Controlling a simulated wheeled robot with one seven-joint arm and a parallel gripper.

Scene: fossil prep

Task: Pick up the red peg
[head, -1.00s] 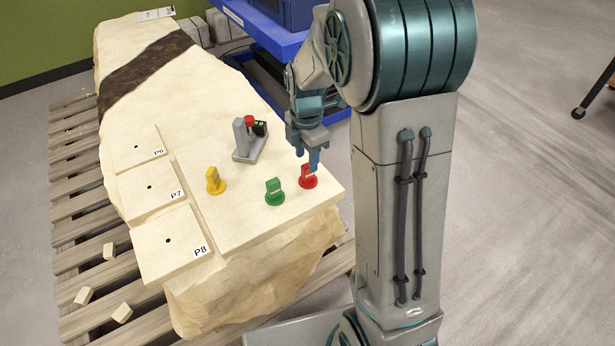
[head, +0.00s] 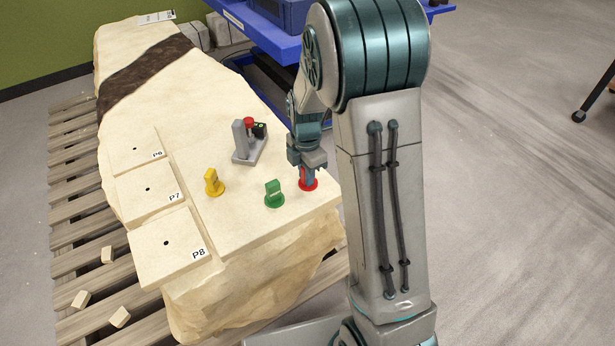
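The red peg (head: 309,185) stands upright on its round base near the right edge of the pale block's top. My gripper (head: 308,174) is lowered over it, with its fingers down around the peg's upright tab. A bit of red shows between the fingers, and the round red base shows below them. The fingers hide most of the tab, so I cannot tell whether they press on it or stand a little apart.
A green peg (head: 274,193) stands close to the left of the red peg, and a yellow peg (head: 213,182) farther left. A grey fixture with a red button (head: 248,143) is behind. Plates P6 (head: 134,148), P7 (head: 148,188) and P8 (head: 168,245) line the left side.

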